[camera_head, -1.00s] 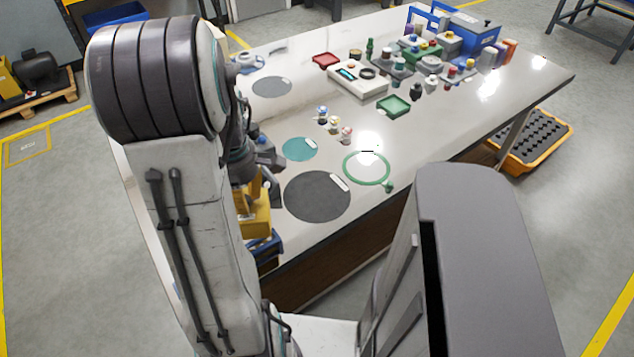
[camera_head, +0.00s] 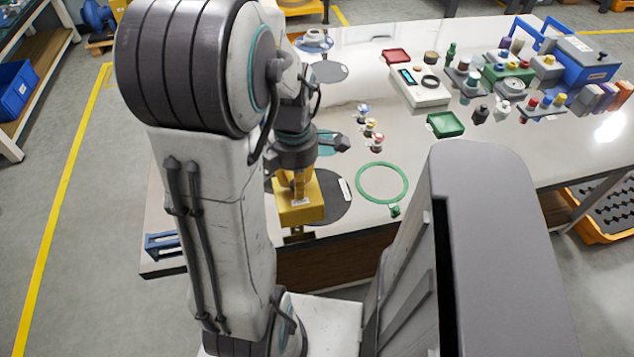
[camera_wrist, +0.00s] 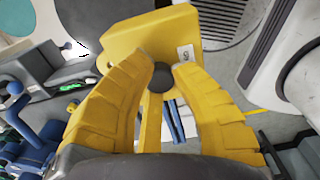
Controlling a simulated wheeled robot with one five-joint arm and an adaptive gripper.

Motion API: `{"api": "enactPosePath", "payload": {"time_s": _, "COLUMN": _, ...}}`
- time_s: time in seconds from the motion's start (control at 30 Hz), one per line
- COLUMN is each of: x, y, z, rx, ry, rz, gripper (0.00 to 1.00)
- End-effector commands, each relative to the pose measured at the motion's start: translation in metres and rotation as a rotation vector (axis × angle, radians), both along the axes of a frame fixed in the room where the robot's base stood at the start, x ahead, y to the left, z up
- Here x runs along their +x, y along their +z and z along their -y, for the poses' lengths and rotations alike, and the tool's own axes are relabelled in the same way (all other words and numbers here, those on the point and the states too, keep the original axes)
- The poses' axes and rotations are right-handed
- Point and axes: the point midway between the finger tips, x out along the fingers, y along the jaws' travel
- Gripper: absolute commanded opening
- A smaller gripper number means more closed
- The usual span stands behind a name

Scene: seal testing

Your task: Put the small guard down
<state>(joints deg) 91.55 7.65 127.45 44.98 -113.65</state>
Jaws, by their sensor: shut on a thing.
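My gripper (camera_head: 297,183) points down near the front left edge of the bench. It is shut on the dark round knob (camera_wrist: 161,77) of the small guard. The small guard (camera_head: 299,208) is a yellow, box-like piece hanging beneath the fingers, with its front close to the bench edge. It overlaps the left part of the large dark grey disc (camera_head: 335,203) in the head view. Whether it touches the bench is not clear. In the wrist view the guard (camera_wrist: 135,45) lies beyond the yellow fingertips and bears a small white label marked "S".
A green ring (camera_head: 405,184) lies right of the grey disc. A teal disc (camera_head: 326,150) is partly hidden behind my arm. Small coloured-top pieces (camera_head: 370,126) stand behind. A blue rack (camera_head: 160,243) sits at the bench's near left corner.

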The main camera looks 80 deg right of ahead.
Motion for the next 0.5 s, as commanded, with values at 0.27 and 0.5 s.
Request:
{"api": "enactPosePath", "payload": {"time_s": 0.27, "x": -0.016, "y": -0.031, "z": 0.049, "rx": 0.002, "ry": -0.002, "rz": 0.000, "gripper": 0.00}}
{"api": "enactPosePath", "payload": {"time_s": 0.5, "x": -0.026, "y": -0.049, "z": 0.079, "rx": 0.000, "ry": -0.001, "rz": 0.000, "gripper": 0.00}}
